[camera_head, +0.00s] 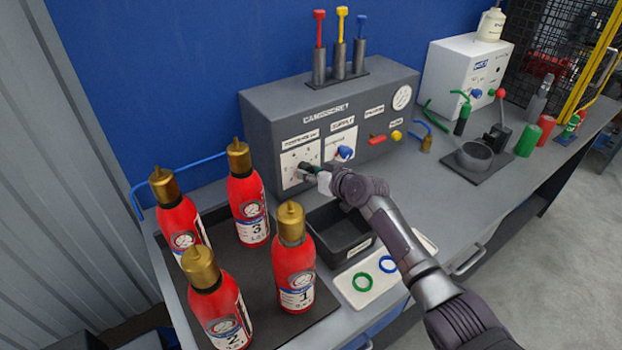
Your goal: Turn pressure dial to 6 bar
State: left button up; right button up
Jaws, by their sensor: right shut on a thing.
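The grey control box (282,112) stands at the back of the bench. Its white pressure dial plate (291,156) is on the left of the front face, with markings too small to read. A dark dial knob (305,168) sits on this plate. My right gripper (318,174) is shut on the dial knob, reaching in from the lower right. The gripper hides part of the knob, and I cannot read where it points. My left gripper is not in view.
Several red extinguishers with brass tops stand on a dark mat (248,278) at left. A black bin (338,236) and a white tray (345,289) with green and blue rings lie under my arm. A blue knob (344,153) is close right of the gripper.

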jog(key=shift+d+f+m+g+y+b, duration=0.1)
jog(key=shift+m+g+y+b, duration=0.15)
jog(key=shift+m+y+b, duration=0.9)
jog(key=shift+f+m+g+y+b, duration=0.2)
jog(key=shift+m+b, duration=0.45)
jog(key=shift+b, duration=1.15)
jog(key=shift+r, duration=0.2)
jog(key=o, duration=1.1)
jog(key=shift+o, duration=0.2)
jog(key=shift+d, duration=0.1)
jog(key=v, duration=1.2)
jog(key=shift+r, duration=0.2)
